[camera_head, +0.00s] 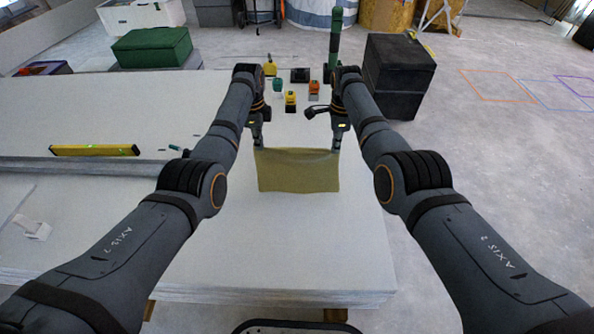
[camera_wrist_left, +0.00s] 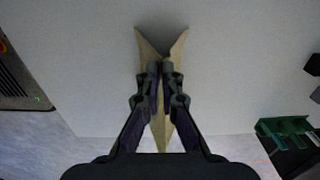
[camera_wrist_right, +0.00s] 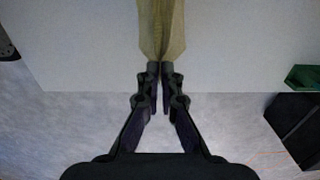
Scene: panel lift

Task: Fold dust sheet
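The dust sheet (camera_head: 298,172) is a tan cloth in the head view. It hangs between my two grippers over the white panel stack, its top edge sagging slightly. My left gripper (camera_head: 257,146) is at its upper left corner. In the left wrist view the fingers (camera_wrist_left: 160,68) are closed on the folded cloth (camera_wrist_left: 158,46), which spreads out on both sides of them. My right gripper (camera_head: 336,147) is at the upper right corner. In the right wrist view its fingers (camera_wrist_right: 160,68) are together on the cloth (camera_wrist_right: 161,28). Whether the lower edge touches the panel is unclear.
The white panel stack (camera_head: 270,245) is clear in front of the cloth. Several small tools, including a yellow one (camera_head: 291,98) and an orange one (camera_head: 314,88), stand behind the grippers. A yellow level (camera_head: 95,150) lies left. A black box (camera_head: 398,72) stands back right.

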